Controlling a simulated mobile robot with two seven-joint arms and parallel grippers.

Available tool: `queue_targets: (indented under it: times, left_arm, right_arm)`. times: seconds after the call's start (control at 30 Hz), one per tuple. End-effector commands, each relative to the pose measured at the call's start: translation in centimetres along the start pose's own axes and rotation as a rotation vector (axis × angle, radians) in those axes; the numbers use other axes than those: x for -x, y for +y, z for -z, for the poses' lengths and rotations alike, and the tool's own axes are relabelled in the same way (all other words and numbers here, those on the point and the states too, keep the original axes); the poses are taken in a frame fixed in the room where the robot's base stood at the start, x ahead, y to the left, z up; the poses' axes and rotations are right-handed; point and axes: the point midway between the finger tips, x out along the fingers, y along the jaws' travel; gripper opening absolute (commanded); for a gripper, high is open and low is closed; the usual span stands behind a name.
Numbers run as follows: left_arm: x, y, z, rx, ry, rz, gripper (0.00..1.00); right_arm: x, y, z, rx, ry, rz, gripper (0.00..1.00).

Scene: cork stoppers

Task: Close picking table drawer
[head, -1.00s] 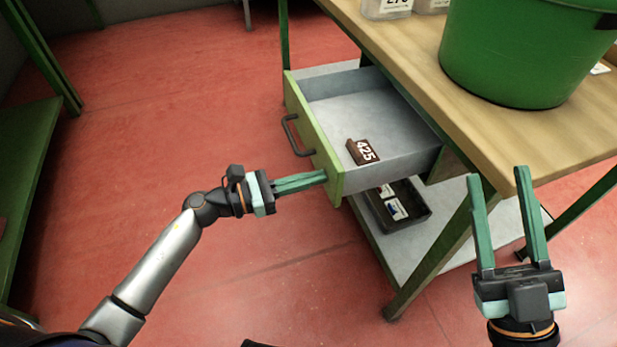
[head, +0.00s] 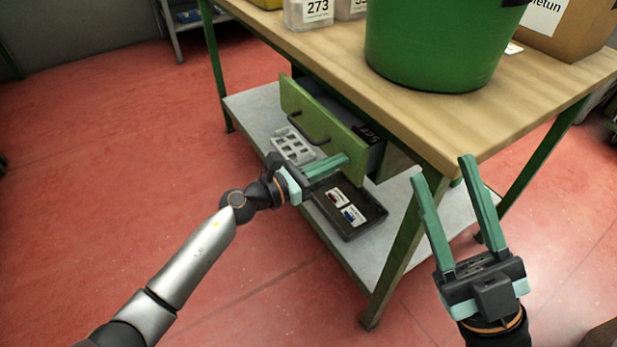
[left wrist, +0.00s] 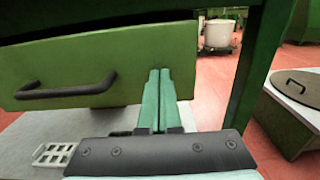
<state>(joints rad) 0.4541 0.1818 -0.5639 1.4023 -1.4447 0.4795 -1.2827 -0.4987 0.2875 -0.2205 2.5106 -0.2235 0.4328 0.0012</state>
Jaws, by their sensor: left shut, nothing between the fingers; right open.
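The drawer (head: 325,124) of the picking table (head: 440,135) has a green front and a dark bar handle (head: 308,128). It stands a short way out, with a narrow strip of its inside and a dark numbered block (head: 368,133) showing. My left gripper (head: 345,160) is shut and empty, its fingertips at the lower right part of the drawer front. In the left wrist view the shut fingers (left wrist: 158,75) are at the right end of the front, beside the handle (left wrist: 65,90); whether they touch is hard to tell. My right gripper (head: 440,180) is open and empty, right of the table's near leg.
A green bucket (head: 435,45), labelled clear containers (head: 308,12) and a cardboard box (head: 570,28) stand on the tabletop. The lower shelf (head: 375,262) holds a black tray (head: 350,212) and a grey grid rack (head: 292,146). Red floor left of the table is clear.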

Motion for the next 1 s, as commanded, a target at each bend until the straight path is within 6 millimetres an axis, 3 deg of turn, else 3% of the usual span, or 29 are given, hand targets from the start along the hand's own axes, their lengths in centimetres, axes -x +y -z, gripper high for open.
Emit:
queue_targets:
  times: [0.1, 0.33, 1.0]
  left_arm:
    - [-1.6, 0.0, 0.2, 0.0, 0.0, 0.0, 0.0]
    - [-3.1, 0.0, 0.1, 0.0, 0.0, 0.0, 0.0]
    - [-2.9, 0.5, -0.2, -0.004, -0.005, -0.003, 0.0]
  right_arm:
    - [0.5, -0.3, -0.5, -0.008, -0.002, 0.0, 0.47]
    - [0.7, -0.4, -0.8, -0.019, -0.003, -0.002, 0.47]
    - [0.9, -0.6, -1.0, -0.024, -0.004, 0.001, 0.47]
